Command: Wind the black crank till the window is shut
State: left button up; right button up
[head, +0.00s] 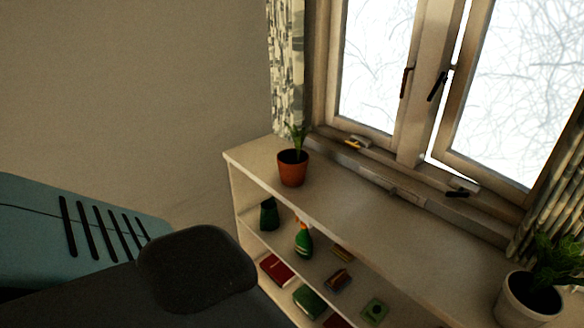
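A black crank (457,194) sits on the sill below the right window sash (462,100). The right sash stands ajar, with a bright gap along its left side and lower left corner. The left sash (404,100) looks shut. A second, brass-coloured crank (357,142) sits below the left sash. Dark latch handles are on the left sash (406,82) and beside the gap (437,85). Neither gripper can be made out in the head view, and nothing is seen touching the cranks.
A low white shelf (345,200) runs under the window. An orange potted plant (292,169) stands on its left end and a white potted plant (525,300) at the right. Books and a green spray bottle (304,242) fill the compartments. Curtains (288,70) hang on both sides. The middle top is clear.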

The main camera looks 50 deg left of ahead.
aim_at(457, 195)
jog(key=i+l+u, duration=0.1)
jog(key=i+u, duration=0.2)
jog(key=u, duration=0.2)
jog(key=i+j+z, duration=0.15)
jog(key=j, duration=0.6)
jog(key=j+z, duration=0.1)
jog(key=j, duration=0.65)
jog(key=i+j+z, duration=0.15)
jog(key=j, duration=0.6)
jog(key=i, duration=0.1)
